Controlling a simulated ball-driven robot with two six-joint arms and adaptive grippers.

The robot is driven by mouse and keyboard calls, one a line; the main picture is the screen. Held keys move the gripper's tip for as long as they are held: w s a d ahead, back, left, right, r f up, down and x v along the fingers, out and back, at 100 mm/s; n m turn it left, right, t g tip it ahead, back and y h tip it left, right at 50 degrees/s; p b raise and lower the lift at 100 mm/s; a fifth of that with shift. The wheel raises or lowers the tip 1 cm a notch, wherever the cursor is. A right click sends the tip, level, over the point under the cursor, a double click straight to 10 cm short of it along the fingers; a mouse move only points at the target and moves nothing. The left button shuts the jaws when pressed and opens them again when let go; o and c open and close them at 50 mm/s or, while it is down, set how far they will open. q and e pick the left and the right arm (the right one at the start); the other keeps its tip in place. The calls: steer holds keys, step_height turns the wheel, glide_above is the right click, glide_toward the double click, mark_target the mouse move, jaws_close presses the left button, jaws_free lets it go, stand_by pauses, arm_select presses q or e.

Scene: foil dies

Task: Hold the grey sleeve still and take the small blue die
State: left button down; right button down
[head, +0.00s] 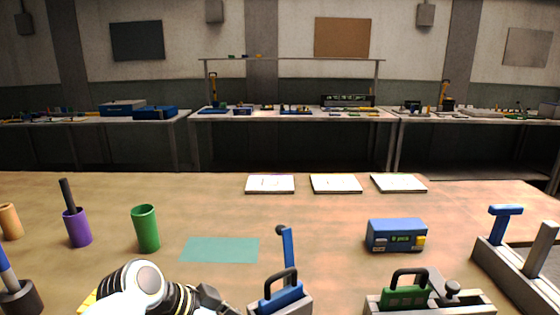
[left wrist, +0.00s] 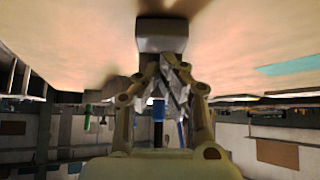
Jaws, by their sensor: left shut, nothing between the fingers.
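The grey sleeve (head: 304,306) stands at the bottom centre of the head view, cut off by the frame edge. The small blue die (head: 283,299), with a black loop handle, sits in its top. My left gripper (head: 222,302) is just left of the sleeve, partly cut off. In the left wrist view, which is upside down, its fingers (left wrist: 168,72) meet and hold nothing. A grey block (left wrist: 162,35) beyond the tips looks like the sleeve. I cannot tell whether they touch. My right gripper is not in view.
A green die (head: 405,297) with a black handle sits in a wider grey holder at right. A blue lever (head: 288,245) rises behind the sleeve. A blue box (head: 396,235), teal mat (head: 220,249) and green cup (head: 146,229) stand farther back.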

arm_select(q)
steer(key=shift+f+b, duration=0.45)
steer(key=shift+f, duration=0.2)
steer(key=shift+s+f, duration=0.1)
steer(key=shift+s, duration=0.05)
stand_by(1.5)
step_height(320, 180, up, 7)
steer(key=p, duration=0.7)
